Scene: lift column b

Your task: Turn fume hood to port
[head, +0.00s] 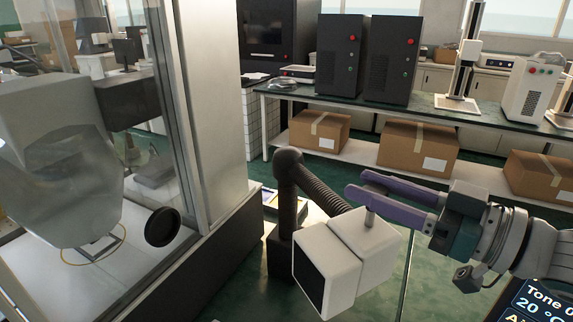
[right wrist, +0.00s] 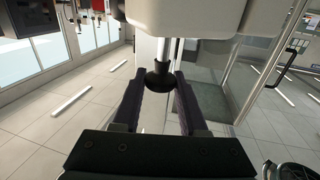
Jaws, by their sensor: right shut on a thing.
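The fume hood is a white box (head: 352,258) with a dark open face turned to the lower left in the head view. It hangs on a ribbed grey hose (head: 322,192) from a dark post (head: 287,205). A short stem (head: 370,217) stands on its top. My right gripper (head: 358,184) reaches in from the right, its two purple fingers on either side of that stem. In the right wrist view the fingers are closed around a black knob (right wrist: 158,79) on a pale stem, below the white body (right wrist: 190,15). My left gripper is out of view.
A glass-fronted cabinet (head: 222,110) stands left, with a black round disc (head: 162,227) near its lower edge. A bench (head: 345,104) with dark towers runs across the back, with cardboard boxes (head: 418,147) under it. A dark screen (head: 540,302) is at the lower right.

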